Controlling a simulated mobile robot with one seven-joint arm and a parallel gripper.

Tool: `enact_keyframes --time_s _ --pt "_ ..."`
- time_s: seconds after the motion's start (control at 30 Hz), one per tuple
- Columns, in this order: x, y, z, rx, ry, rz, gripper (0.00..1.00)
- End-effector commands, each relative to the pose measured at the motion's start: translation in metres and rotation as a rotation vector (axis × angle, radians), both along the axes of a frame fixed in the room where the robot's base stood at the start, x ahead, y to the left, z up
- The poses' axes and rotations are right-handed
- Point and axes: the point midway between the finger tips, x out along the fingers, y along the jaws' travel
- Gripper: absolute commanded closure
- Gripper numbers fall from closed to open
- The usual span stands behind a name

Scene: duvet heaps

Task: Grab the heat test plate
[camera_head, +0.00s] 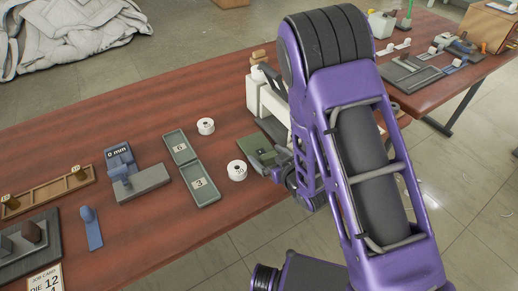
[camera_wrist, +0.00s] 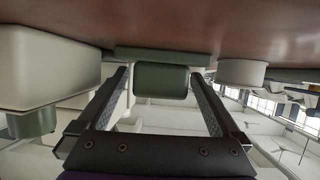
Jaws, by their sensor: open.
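A dark green flat piece (camera_head: 257,150) lies on the table beside my arm, partly hidden by it; I take it as the heat test plate, though no label naming it can be read. In the wrist view a green block (camera_wrist: 162,82) with a wider flat green part (camera_wrist: 160,56) shows between and beyond my fingertips. My gripper (camera_wrist: 160,72) is open, with one finger on each side of the block. I cannot tell whether the fingers touch it. In the head view my arm hides most of the gripper.
A cream machine (camera_head: 262,98) stands close by and shows large at the left of the wrist view (camera_wrist: 45,70). White rolls (camera_head: 237,170) lie near the green trays (camera_head: 207,192) marked 6 and 3. A blue "0 mm" tool (camera_head: 119,158) stands farther left. Bare tabletop (camera_head: 150,225) shows in front.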

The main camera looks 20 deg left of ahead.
Motion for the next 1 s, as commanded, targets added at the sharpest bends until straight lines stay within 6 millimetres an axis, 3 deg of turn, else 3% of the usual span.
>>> enact_keyframes --time_s 0.27,0.77,1.0 --pt "-0.0004 -0.0003 -0.0003 0.000 0.000 0.000 0.00" --pt "-0.0003 -0.0001 -0.0002 0.000 0.000 0.000 0.90" --pt "-0.0001 0.0001 0.0008 0.001 -0.001 0.000 0.91"
